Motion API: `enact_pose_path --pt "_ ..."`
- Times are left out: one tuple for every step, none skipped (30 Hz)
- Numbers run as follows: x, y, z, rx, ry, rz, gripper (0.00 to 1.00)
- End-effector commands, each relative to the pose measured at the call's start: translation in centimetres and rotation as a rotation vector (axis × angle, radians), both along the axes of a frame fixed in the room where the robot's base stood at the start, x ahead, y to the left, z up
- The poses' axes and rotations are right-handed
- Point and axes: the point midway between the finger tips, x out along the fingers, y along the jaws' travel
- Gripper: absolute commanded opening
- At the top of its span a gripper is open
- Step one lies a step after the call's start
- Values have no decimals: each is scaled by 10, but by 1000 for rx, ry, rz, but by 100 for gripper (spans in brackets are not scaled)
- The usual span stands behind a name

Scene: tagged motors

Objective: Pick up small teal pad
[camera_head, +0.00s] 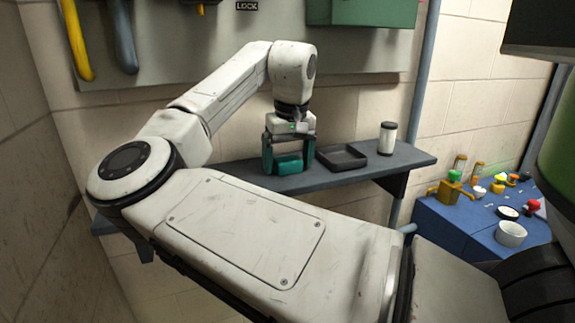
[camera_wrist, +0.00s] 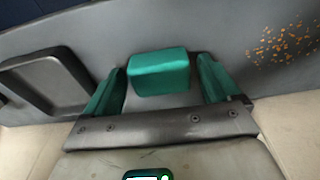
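The small teal pad (camera_head: 289,165) lies on a grey wall shelf in the head view. It also shows in the wrist view (camera_wrist: 158,72) as a rounded teal block. My gripper (camera_head: 288,168) points down at the shelf, with its two teal fingers apart, one on each side of the pad. In the wrist view my gripper (camera_wrist: 160,88) is open, with a visible gap between the pad and each finger. The pad rests on the shelf, and neither finger appears to touch it.
The grey shelf (camera_head: 408,158) also holds a black tray (camera_head: 342,157) just right of my gripper and a white canister (camera_head: 387,138) with a dark lid. The wrist view shows the tray (camera_wrist: 48,82) at left and orange specks at right. A blue table (camera_head: 455,222) with small items stands at right.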

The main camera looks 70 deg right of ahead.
Motion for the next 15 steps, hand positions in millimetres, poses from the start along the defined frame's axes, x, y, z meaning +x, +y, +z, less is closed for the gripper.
enact_pose_path --pt "0 0 0 0 0 0 84" --pt "0 0 0 0 0 0 81" --pt "0 0 0 0 0 0 78" --pt "0 0 0 0 0 0 75" --pt "0 0 0 0 0 0 72" --pt "0 0 0 0 0 0 68" --pt "0 0 0 0 0 0 65" --pt "0 0 0 0 0 0 62" --pt "0 0 0 0 0 0 58" --pt "0 0 0 0 0 0 56" --pt "0 0 0 0 0 0 53" --pt "0 0 0 0 0 0 49" --pt "0 0 0 0 0 0 46" --pt "0 0 0 0 0 0 43" --pt "0 0 1 0 0 0 40"
